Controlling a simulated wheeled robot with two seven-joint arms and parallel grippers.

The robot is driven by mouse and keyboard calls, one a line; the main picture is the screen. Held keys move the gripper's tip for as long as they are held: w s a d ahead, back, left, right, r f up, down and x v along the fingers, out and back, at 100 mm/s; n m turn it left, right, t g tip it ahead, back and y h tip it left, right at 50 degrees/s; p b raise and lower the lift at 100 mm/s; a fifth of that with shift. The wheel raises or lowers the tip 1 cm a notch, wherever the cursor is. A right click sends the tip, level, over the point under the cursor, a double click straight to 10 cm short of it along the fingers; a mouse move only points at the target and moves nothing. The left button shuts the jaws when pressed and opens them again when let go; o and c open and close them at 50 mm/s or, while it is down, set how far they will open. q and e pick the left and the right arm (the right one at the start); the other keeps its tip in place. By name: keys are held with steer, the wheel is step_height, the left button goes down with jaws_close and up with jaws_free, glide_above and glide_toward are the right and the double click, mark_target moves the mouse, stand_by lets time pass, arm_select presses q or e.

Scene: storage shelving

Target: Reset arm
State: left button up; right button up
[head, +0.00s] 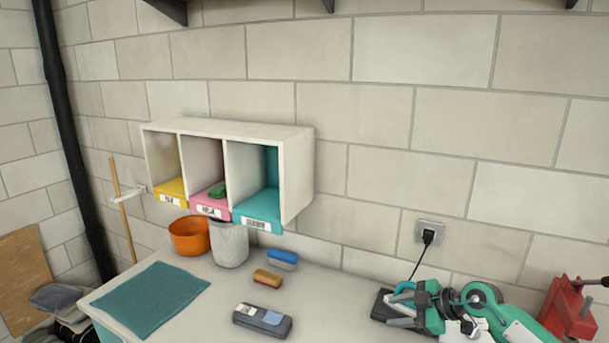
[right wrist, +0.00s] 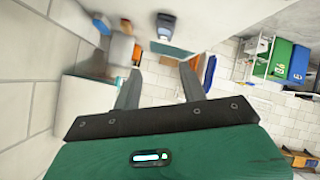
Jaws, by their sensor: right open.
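My right arm comes in from the right edge of the head view, low over the table. My right gripper (head: 398,306) is near the right part of the table, beside a dark object. In the right wrist view its two fingers stand apart with nothing between them (right wrist: 161,80). The view past the fingers shows the room tilted sideways. My left gripper is not in view.
A white wall shelf (head: 297,176) has yellow, pink and teal compartments, with a green item in the pink one. The table holds an orange pot (head: 188,236), a grey pot (head: 229,246), a teal cloth (head: 150,297) and small items. A red object (head: 570,310) stands far right.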

steer(key=s+a+r+m+t+y, duration=0.2)
steer(key=s+a+r+m+t, duration=0.5)
steer(key=t, duration=0.5)
steer(key=s+d+f+m+g+h, duration=0.2)
steer(key=s+d+f+m+h, duration=0.3)
steer(key=s+f+h, duration=0.15)
steer(key=s+d+f+m+g+h, duration=0.3)
steer(key=s+d+f+m+h, duration=0.15)
steer(key=f+h, duration=0.3)
steer(key=s+a+f+n+g+y, duration=0.1)
steer(key=s+f+g, duration=0.35)
steer(key=s, duration=0.55)
steer(key=s+a+f+g+y, duration=0.1)
steer(key=s+f+g, duration=0.35)
steer(key=s, duration=0.65)
step_height(320, 180, down, 32)
steer(key=s+g, duration=0.1)
steer(key=g, duration=0.1)
steer(key=s+d+f, duration=0.3)
steer(key=s+f, duration=1.6)
steer(key=shift+d+n+g, duration=0.15)
steer(key=shift+n+g, duration=0.25)
steer(key=shift+n, duration=0.05)
